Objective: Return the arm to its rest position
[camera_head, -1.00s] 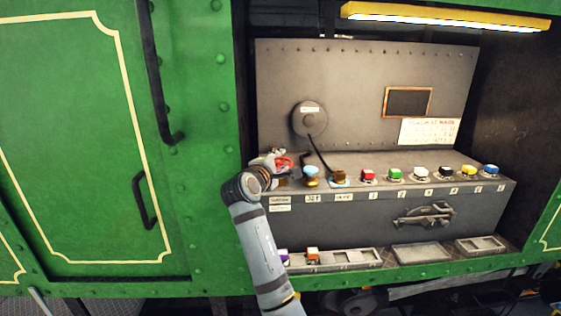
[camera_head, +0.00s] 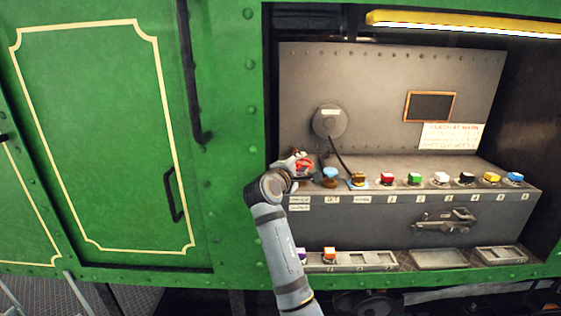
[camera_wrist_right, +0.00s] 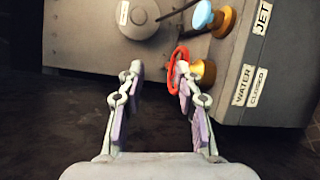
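My right arm comes up from the bottom in the head view. Its gripper (camera_head: 296,165) is at the left end of the grey console (camera_head: 400,210), beside a red ring-shaped valve handle (camera_head: 303,161). In the right wrist view the two fingers (camera_wrist_right: 157,75) are spread apart with nothing between them. The red handle (camera_wrist_right: 174,68) shows at the right finger; I cannot tell whether they touch. It sits by a brass fitting (camera_wrist_right: 203,70), near a "WATER" label. My left gripper is not in view.
Right of the gripper stand a blue-topped knob (camera_head: 331,174), a brown-and-brass piece (camera_head: 357,180) and several coloured buttons. A round disc (camera_head: 330,121) with a cable is on the back panel. Trays (camera_head: 440,259) lie below. The green side wall (camera_head: 230,150) is close on the left.

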